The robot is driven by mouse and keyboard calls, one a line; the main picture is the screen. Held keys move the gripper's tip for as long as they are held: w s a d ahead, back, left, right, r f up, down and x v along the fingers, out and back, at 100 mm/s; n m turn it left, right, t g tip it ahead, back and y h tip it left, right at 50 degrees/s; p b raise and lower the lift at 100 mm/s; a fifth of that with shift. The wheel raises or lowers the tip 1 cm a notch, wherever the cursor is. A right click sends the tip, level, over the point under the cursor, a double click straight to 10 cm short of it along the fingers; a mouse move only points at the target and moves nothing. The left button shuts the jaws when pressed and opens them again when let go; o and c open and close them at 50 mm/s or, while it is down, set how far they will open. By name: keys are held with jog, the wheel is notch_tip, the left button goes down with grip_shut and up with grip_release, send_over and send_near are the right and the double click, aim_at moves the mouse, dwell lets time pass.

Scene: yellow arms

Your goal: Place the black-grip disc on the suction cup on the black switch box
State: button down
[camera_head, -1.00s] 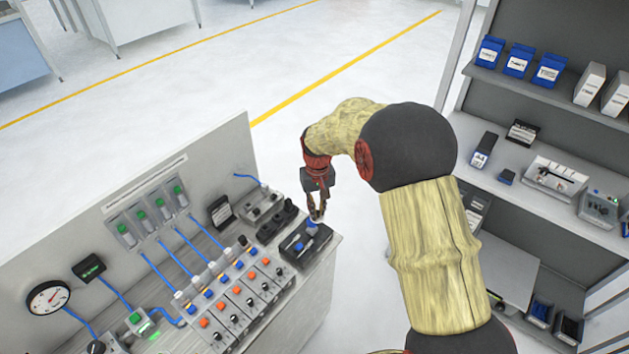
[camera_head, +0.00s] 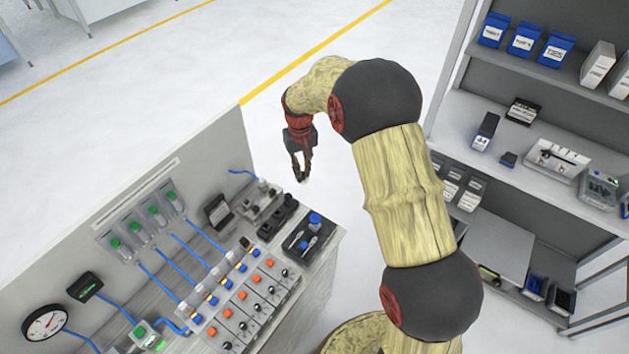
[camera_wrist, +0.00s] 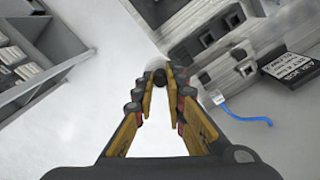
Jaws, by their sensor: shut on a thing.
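My gripper (camera_head: 303,178) is in the air beyond the bench's far right corner, fingers pointing down. In the wrist view its fingertips (camera_wrist: 160,74) are closed around a small dark grip, with a pale disc edge (camera_wrist: 156,63) showing faintly beyond them; this looks like the black-grip disc. The disc is too small to make out in the head view. I cannot clearly pick out the suction cup.
A grey device (camera_head: 260,199) and a black sign (camera_head: 217,211) are behind the black box. A back panel (camera_head: 150,190) rises along the bench. Shelves (camera_head: 560,140) stand at right; floor between is clear.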

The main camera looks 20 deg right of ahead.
jog(key=s+r+p, duration=0.5)
jog(key=s, duration=0.3)
jog(key=shift+s+f+b, duration=0.55)
jog(key=shift+s+f, duration=0.15)
jog(key=shift+f, duration=0.8)
jog(key=shift+s+f+b, duration=0.5)
jog(key=shift+s+f, duration=0.25)
jog(key=shift+f, duration=0.75)
jog(key=shift+s+f+b, duration=0.55)
jog(key=shift+s+f, duration=0.15)
jog(key=shift+f, duration=0.8)
jog(key=shift+f+b, duration=0.4)
jog(key=shift+f, duration=0.2)
jog(key=c, duration=1.9)
grip_release()
jog(key=shift+o, duration=0.8)
jog(key=shift+r, duration=0.1)
notch_tip(320, 180, up, 12)
jog(key=shift+s, duration=0.1)
